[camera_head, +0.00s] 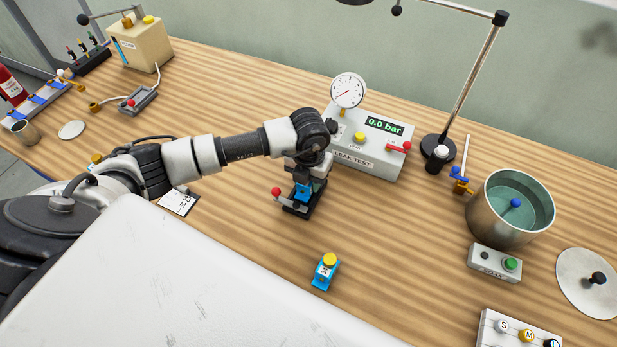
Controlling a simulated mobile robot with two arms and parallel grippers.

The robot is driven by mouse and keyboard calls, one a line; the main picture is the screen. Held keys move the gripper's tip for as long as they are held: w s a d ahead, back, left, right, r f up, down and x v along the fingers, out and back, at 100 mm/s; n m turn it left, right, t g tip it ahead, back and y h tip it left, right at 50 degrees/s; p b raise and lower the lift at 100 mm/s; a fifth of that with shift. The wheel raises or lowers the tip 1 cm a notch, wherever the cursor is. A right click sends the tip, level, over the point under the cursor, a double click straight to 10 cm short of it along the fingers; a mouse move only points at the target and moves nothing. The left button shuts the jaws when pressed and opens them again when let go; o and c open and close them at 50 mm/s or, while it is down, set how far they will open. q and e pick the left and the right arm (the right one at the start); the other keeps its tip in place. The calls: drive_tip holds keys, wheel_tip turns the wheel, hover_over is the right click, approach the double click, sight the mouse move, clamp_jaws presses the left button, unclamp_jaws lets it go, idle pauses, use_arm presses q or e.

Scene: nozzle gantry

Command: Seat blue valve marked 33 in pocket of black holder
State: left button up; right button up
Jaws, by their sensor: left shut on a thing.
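My left gripper (304,180) points down over the black holder (298,208) in the middle of the table. It is shut on a blue valve (303,191), whose blue body shows just below the fingers, at the holder. I cannot tell whether the valve is fully down in the pocket, and its number is not readable. The holder has a lever with a red knob on its left side. My right gripper is not in view.
The leak test box (368,150) with a gauge and a 0.0 bar display stands just behind the holder. A metal pot (509,225) of liquid, a button box (494,262) and a lid (588,284) are at the right. The wood between is clear.

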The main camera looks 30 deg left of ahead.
use_arm(q)
drive_tip(key=shift+f, duration=0.2)
drive_tip(key=shift+r, duration=0.1)
drive_tip(key=o, duration=1.1)
drive_tip(key=shift+r+p, duration=2.35)
drive_tip(key=shift+r, duration=1.15)
drive_tip(key=shift+f, duration=0.1)
